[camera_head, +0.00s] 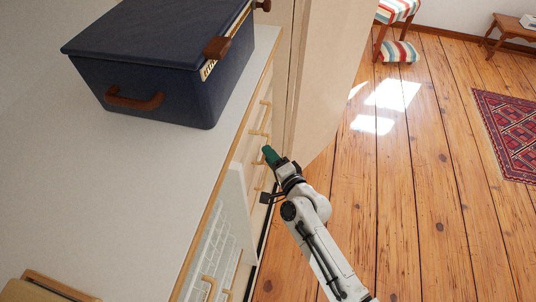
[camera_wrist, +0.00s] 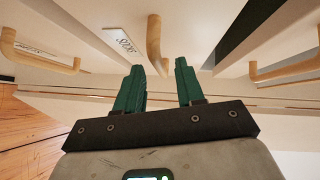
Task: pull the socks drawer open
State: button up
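The socks drawer front (camera_wrist: 105,55) is pale, with a white label (camera_wrist: 125,39) that reads SOCKS, seen tilted in the wrist view. Its curved wooden handle (camera_wrist: 154,38) stands out beside the label. My gripper (camera_wrist: 158,75) has two green fingers spread apart. The near end of the handle shows between the fingertips, and I cannot tell whether they touch it. In the head view my gripper (camera_head: 268,154) is at the dresser's front, beside a column of wooden handles. The socks label is not readable there.
A dark blue box (camera_head: 150,70) with brown handles sits on the pale dresser top (camera_head: 60,150). Other wooden handles flank the socks handle, at left (camera_wrist: 40,58) and right (camera_wrist: 285,70). A dark gap (camera_wrist: 245,30) shows at right.

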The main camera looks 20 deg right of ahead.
jog(key=shift+w+a+f, duration=0.15)
jog(key=shift+w, duration=0.75)
grip_shut()
